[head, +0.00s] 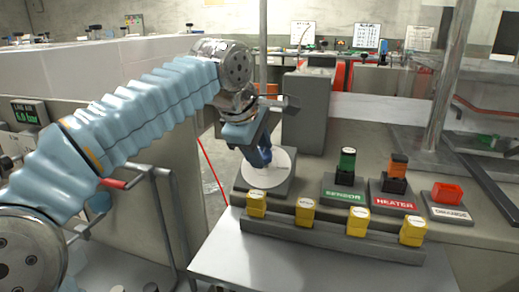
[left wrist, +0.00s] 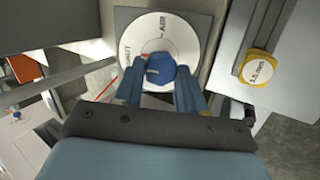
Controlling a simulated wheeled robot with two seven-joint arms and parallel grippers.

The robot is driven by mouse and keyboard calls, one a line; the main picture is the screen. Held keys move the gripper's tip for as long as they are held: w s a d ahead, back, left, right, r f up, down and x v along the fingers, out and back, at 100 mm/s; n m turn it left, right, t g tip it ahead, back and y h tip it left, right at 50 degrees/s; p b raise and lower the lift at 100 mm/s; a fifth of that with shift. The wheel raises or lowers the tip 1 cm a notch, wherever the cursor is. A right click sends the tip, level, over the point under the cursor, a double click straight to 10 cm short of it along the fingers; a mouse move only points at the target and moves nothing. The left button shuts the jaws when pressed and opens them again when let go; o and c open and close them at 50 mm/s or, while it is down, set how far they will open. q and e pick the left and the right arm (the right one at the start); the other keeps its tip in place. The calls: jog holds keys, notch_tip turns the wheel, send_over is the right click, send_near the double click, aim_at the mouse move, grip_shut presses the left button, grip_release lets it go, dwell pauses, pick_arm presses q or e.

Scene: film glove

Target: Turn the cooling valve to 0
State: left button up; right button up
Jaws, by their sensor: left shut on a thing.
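A round white dial (head: 282,170) lies on a grey square base on the bench; in the left wrist view the dial (left wrist: 200,30) carries the word AIR and a partly hidden word ending in HUT. A blue knob (left wrist: 160,66) stands at its middle. My left gripper (head: 258,157) reaches down over the dial from the left. In the left wrist view its two blue fingers (left wrist: 160,72) are on either side of the knob, shut on it. No 0 mark can be made out. My right gripper is not in view.
Yellow blocks (head: 305,211) stand in a grey rack (head: 330,238) in front of the dial. A grey tower (head: 306,110) and a metal post (head: 452,75) rise behind.

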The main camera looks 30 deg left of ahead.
pick_arm(q)
jog(key=shift+n, duration=0.7)
jog(key=o, duration=1.1)
jog(key=shift+c, duration=0.2)
jog(key=v, duration=1.3)
jog(key=shift+s+r+p, duration=0.25)
jog(key=shift+s+p, duration=0.1)
